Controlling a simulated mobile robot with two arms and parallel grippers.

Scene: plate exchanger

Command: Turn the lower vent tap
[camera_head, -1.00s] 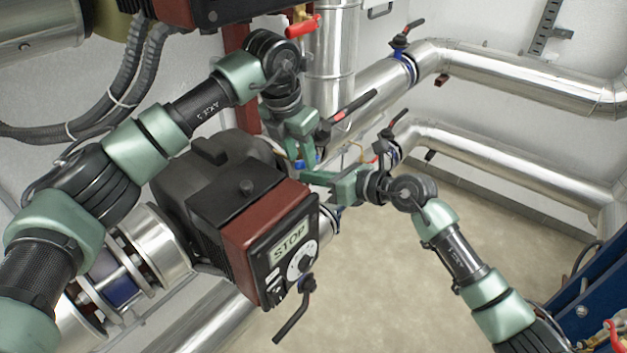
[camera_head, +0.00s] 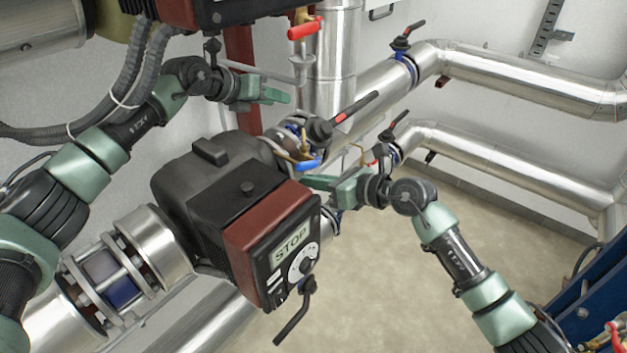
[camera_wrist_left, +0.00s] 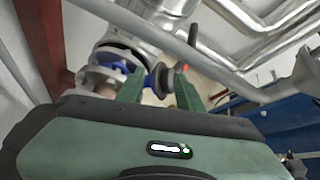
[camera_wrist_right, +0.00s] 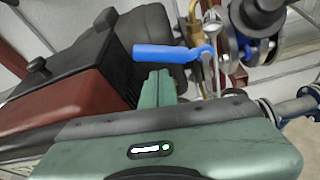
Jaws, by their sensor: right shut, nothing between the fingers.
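The lower vent tap has a blue lever (camera_head: 308,163) on a brass body, just behind the pump. In the right wrist view the blue lever (camera_wrist_right: 168,53) lies across the picture just above my fingertips. My right gripper (camera_head: 315,182) is shut and empty, with its tips below the lever; I cannot tell whether they touch it. My left gripper (camera_head: 284,96) is higher up, near the vertical pipe and apart from the tap. In the left wrist view its two fingers (camera_wrist_left: 160,92) stand apart with nothing held between them.
The black and red pump (camera_head: 250,210) with a STOP display stands in front of the tap. A red-handled tap (camera_head: 305,28) is above.

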